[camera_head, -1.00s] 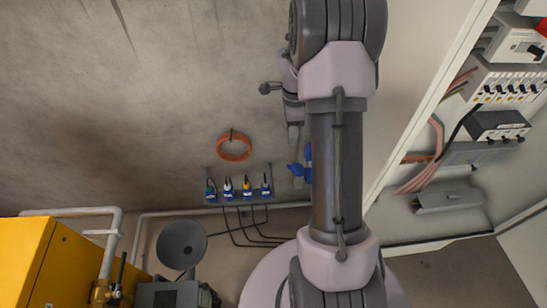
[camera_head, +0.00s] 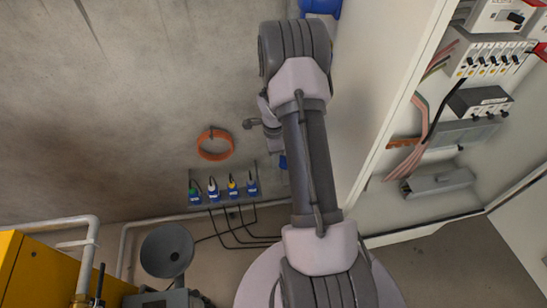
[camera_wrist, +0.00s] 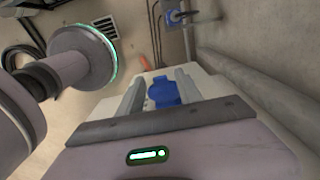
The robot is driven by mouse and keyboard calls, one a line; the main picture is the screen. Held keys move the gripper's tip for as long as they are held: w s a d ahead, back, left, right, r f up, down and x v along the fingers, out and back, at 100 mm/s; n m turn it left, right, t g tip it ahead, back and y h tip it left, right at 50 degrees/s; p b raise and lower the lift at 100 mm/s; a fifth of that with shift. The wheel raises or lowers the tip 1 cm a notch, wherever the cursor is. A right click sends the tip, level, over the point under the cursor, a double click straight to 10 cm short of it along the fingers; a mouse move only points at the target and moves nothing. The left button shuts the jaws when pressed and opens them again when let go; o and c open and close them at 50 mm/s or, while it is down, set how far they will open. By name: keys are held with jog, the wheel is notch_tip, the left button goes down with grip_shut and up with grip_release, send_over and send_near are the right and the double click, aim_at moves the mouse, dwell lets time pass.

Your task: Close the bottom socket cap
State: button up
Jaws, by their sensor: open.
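A blue socket cap (camera_wrist: 163,92) shows in the wrist view between the two grey fingers of my gripper (camera_wrist: 160,76). The fingers are apart, and no grip on the cap shows. How far the cap lies beyond the fingertips, and whether it is raised or seated, I cannot tell. In the head view a small blue part (camera_head: 282,162) shows by the wall just below my wrist, mostly hidden by my arm. A second blue socket (camera_wrist: 175,16) shows on a grey plate farther off in the wrist view.
Several plugs with blue bases (camera_head: 232,189) sit on a wall rack, below an orange ring (camera_head: 215,145). A yellow cabinet (camera_head: 40,270) and a grey horn (camera_head: 167,250) stand lower left. An open electrical cabinet (camera_head: 440,180) is on the right. A pipe (camera_wrist: 260,95) runs along the wrist view's right.

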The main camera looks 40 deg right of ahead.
grip_shut()
dwell(1.4)
